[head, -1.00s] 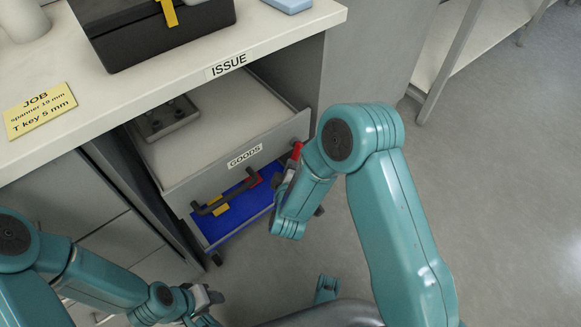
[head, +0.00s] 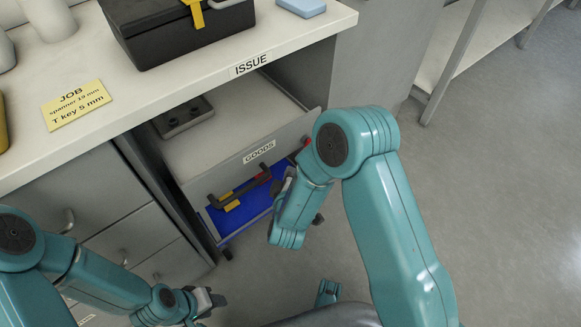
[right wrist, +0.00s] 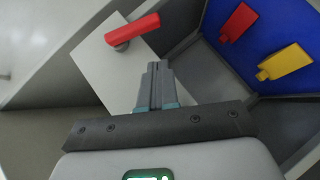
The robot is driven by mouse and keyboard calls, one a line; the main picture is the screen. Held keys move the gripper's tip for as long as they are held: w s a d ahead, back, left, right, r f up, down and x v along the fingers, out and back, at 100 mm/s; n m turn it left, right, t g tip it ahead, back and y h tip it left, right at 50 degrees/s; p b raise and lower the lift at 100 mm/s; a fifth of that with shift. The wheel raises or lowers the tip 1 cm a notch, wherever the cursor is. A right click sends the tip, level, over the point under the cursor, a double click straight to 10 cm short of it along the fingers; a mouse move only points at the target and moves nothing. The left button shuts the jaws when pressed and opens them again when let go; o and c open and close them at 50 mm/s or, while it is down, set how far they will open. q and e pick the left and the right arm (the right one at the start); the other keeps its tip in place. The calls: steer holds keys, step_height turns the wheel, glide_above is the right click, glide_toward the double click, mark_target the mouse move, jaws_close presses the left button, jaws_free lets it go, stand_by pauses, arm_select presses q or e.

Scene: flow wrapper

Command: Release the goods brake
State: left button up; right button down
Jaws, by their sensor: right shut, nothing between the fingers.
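The drawer labelled GOODS (head: 259,152) stands open under the bench. A red lever (right wrist: 132,32), apparently the brake, sits on a pale plate (right wrist: 110,62) in the right wrist view. In the head view a bit of red (head: 306,142) shows at the drawer front's right end, mostly hidden behind my right arm. My right gripper (right wrist: 156,72) is shut and empty, its tips just below and right of the red lever, with no clear contact. It is largely hidden by its arm in the head view (head: 288,178). My left gripper (head: 212,299) hangs low at the left, its jaws unclear.
The bench top (head: 190,90) overhangs the drawer. Floor (head: 490,200) is clear at right.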

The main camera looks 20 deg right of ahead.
steer(key=f+p+v, duration=0.1)
steer(key=v, duration=0.6)
steer(key=shift+a+p, duration=0.2)
steer(key=shift+p, duration=0.1)
